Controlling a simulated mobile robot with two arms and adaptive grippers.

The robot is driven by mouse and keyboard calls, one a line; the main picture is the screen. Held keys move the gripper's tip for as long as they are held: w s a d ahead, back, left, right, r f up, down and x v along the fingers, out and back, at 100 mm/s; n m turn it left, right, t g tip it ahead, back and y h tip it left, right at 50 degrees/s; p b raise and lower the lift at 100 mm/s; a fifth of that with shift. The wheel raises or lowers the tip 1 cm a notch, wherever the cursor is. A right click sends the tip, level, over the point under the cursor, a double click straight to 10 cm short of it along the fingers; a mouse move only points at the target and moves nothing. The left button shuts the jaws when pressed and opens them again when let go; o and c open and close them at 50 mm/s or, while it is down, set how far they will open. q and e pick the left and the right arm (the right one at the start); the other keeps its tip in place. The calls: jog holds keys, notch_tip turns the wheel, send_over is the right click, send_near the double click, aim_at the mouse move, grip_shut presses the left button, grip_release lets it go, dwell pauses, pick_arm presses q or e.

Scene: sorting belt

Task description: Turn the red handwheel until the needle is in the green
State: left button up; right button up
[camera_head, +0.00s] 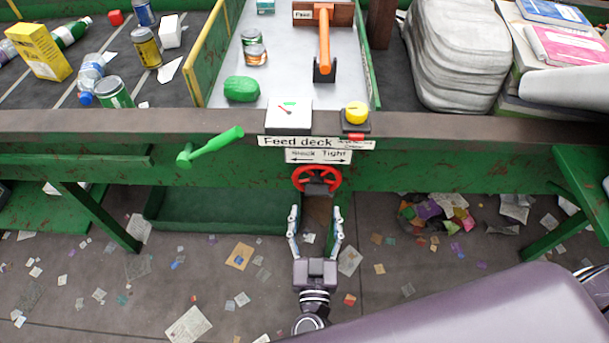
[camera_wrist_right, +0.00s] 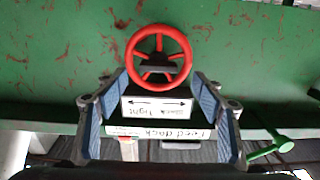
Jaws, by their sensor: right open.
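The red handwheel (camera_head: 317,179) is mounted on the green front beam, under the "Slack / Tight" label (camera_head: 319,156). It also shows in the right wrist view (camera_wrist_right: 159,38), upside down relative to the head view. The gauge (camera_head: 289,115) is a white box on the deck edge with a red needle and a small green zone; the needle's exact place is too small to tell. My right gripper (camera_head: 316,214) is open and empty, below and in front of the wheel, fingers pointing at it and apart from it. In the right wrist view its blue-padded fingers (camera_wrist_right: 160,100) stand wide. My left gripper is not seen.
A green crank handle (camera_head: 212,146) sticks out left of the wheel. A yellow button (camera_head: 355,113) sits right of the gauge. An orange lever (camera_head: 324,42) stands on the deck. A green bin (camera_head: 220,212) and scattered litter lie below the beam.

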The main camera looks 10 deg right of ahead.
aim_at(317, 195)
jog(key=x, duration=0.7)
jog(key=shift+w+d, duration=0.25)
jog(key=shift+c, duration=0.6)
jog(key=c, duration=1)
